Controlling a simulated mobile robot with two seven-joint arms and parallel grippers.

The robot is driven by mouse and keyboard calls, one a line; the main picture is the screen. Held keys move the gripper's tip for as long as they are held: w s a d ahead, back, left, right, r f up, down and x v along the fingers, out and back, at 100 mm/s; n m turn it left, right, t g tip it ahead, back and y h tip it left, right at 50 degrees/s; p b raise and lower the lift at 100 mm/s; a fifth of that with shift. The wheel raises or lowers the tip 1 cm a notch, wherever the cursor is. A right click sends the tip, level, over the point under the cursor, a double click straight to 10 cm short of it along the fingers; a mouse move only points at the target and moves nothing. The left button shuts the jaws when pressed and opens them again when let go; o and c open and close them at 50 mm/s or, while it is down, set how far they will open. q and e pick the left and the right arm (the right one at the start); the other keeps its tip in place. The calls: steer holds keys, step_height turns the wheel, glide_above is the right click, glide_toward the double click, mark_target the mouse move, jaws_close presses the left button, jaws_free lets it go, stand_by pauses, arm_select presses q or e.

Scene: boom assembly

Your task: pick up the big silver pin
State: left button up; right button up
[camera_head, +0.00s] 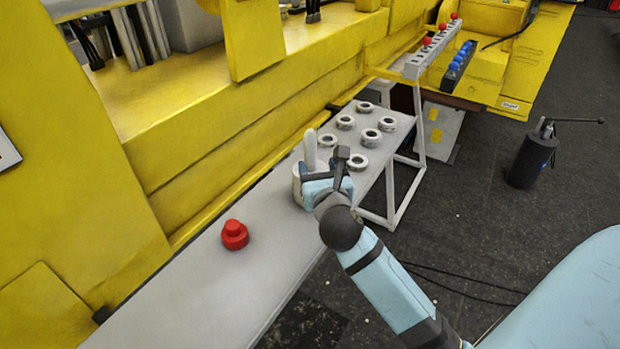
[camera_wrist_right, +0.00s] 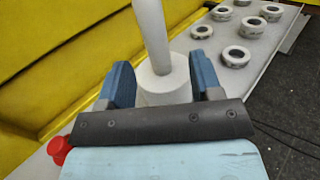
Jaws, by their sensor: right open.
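The big silver pin (camera_head: 310,147) stands upright on the grey bench, a pale shaft on a wide round base. It also shows in the right wrist view (camera_wrist_right: 153,40), with its base (camera_wrist_right: 163,85) between the fingers. My right gripper (camera_head: 327,180) is at the pin from the near side. In the right wrist view my right gripper (camera_wrist_right: 160,80) is open, with one blue finger on each side of the base. A small gap shows by the right finger; contact on the left side I cannot tell. My left gripper is not in view.
The grey bench (camera_head: 210,300) carries a red knobbed part (camera_head: 234,235) nearer me and several pale rings (camera_head: 369,138) beyond the pin. A yellow machine wall (camera_head: 200,130) runs along its left side. A dark canister (camera_head: 530,160) stands on the floor at right.

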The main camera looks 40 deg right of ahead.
mark_target(311, 153)
steer(key=x, duration=0.2)
steer(key=shift+w+d, duration=0.1)
steer(key=shift+w, duration=0.15)
steer(key=x, duration=0.1)
steer(key=p+x, duration=0.1)
steer(key=x, duration=0.2)
steer(key=shift+w+r+p, duration=0.3)
steer(key=shift+w+r, duration=0.1)
steer(key=shift+w+d+f, duration=0.1)
steer(key=shift+w, duration=0.35)
jaws_close()
stand_by(0.3)
stand_by(0.4)
